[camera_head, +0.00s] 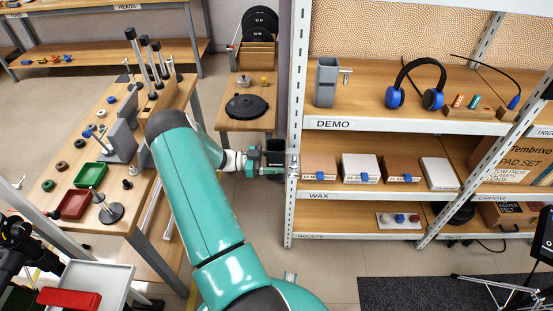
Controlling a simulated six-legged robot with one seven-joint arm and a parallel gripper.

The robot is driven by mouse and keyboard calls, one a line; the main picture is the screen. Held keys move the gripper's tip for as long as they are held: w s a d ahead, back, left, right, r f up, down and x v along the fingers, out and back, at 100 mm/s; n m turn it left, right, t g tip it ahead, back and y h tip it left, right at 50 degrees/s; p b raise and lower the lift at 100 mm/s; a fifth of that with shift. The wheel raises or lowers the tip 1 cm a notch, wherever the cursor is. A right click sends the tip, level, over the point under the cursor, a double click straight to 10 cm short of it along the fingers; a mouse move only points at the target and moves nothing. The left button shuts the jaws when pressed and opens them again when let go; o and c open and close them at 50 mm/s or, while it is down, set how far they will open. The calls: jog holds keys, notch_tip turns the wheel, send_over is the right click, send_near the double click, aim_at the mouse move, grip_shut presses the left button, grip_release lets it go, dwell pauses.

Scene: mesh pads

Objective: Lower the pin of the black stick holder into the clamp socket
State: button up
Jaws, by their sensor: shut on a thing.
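The black stick holder (275,148) is a dark upright open-topped box beside the white shelf post. My gripper (261,159) reaches it from the left and is shut on it. The clamp socket (292,165) is a small metal piece on the shelf post, just right of the holder. The holder's pin is too small to make out, and I cannot tell whether it touches the socket or stands above it.
The shelf rack (408,125) is at the right, with a grey holder (326,82), blue headphones (417,84) and boxes. A wooden workbench (75,155) with trays stands left. A small table (247,122) with a black disc is behind. Floor is free below the holder.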

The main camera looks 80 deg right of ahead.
jog(key=shift+f, duration=2.05)
jog(key=o, duration=1.2)
jog(key=v, duration=1.3)
jog(key=shift+w, duration=0.35)
jog(key=shift+a, duration=0.1)
